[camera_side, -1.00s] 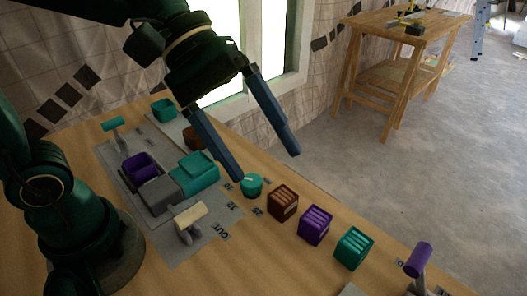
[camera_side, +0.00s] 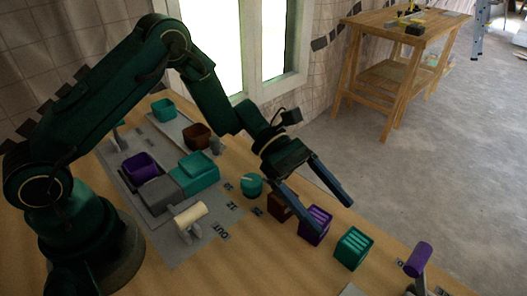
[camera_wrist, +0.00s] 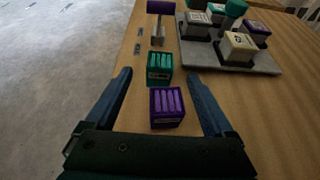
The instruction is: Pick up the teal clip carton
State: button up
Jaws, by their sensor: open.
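The teal clip carton (camera_side: 353,248) stands on the wooden table in the side view, a small box with pale stripes on top. In the wrist view it (camera_wrist: 159,67) is beyond the purple carton (camera_wrist: 167,107), which is nearer my gripper. My gripper (camera_side: 335,217) is open and empty, above the row of cartons. In the wrist view its fingers (camera_wrist: 160,82) are spread to either side of the purple carton. The purple carton also shows in the side view (camera_side: 316,226), partly behind a finger. The brown carton (camera_side: 279,206) is mostly hidden behind the gripper.
A purple-handled lever (camera_side: 418,260) stands right of the teal carton. A teal round knob (camera_side: 251,185), a cream-handled lever (camera_side: 190,217) and a grey panel with teal block (camera_side: 196,172) lie left. In the wrist view, a grey plate (camera_wrist: 262,62) with several blocks stands beyond.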

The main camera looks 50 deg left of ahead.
aim_at(355, 240)
jog(key=shift+x, duration=2.35)
jog(key=c, duration=1.4)
jog(key=shift+r, duration=0.15)
